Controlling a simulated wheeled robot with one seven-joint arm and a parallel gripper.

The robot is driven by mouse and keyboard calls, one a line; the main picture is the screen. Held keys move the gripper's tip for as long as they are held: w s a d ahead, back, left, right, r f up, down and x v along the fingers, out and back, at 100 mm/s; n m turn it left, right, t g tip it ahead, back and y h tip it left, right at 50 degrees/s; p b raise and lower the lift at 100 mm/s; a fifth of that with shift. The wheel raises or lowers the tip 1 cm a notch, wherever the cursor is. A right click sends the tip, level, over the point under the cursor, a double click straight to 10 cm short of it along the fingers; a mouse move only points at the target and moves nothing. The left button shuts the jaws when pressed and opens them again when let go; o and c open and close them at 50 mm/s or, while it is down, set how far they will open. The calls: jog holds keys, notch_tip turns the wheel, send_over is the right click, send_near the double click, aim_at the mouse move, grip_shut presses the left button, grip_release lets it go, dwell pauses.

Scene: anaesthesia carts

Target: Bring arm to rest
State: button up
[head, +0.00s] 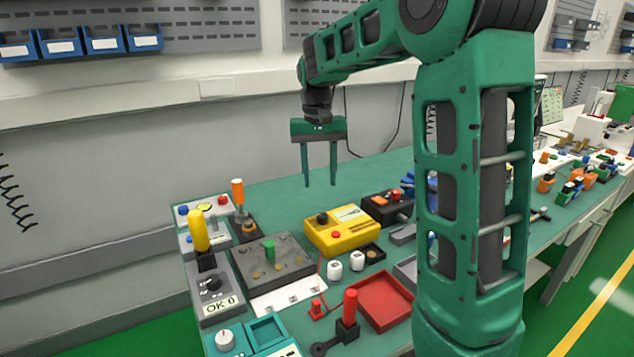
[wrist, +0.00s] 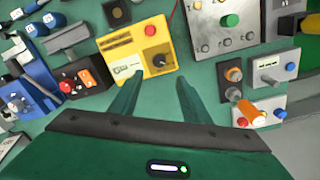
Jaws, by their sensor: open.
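My green arm (head: 475,190) rises at the right of the head view and reaches left over the workbench. My gripper (head: 319,182) hangs fingers down above the back part of the green bench top (head: 275,192). Its two fingers are apart with nothing between them. In the wrist view my gripper (wrist: 156,88) also shows open and empty, with bare green bench top between the fingers. A yellow box (head: 341,231) with a black knob lies in front of the gripper in the head view. It also shows beyond the fingers in the wrist view (wrist: 128,42).
A grey panel with a green knob (head: 269,251), a yellow-handled unit (head: 200,235), an orange-handled unit (head: 239,197) and a red tray (head: 391,297) crowd the bench's near left. A wall (head: 100,190) with blue bins (head: 62,43) stands behind. The bench top under the gripper is clear.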

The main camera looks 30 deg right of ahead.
dwell(0.4)
jog(key=s+d+f, duration=0.1)
jog(key=s+f, duration=0.2)
jog(key=s, duration=1.4)
jog(key=s+d+f+m, duration=0.1)
jog(key=s+f, duration=0.3)
jog(key=s, duration=1.2)
jog(key=shift+s+d+y, duration=0.15)
jog(key=shift+s+y, duration=0.25)
jog(key=shift+f, duration=0.1)
jog(key=shift+w+f, duration=0.25)
jog(key=shift+w, duration=0.4)
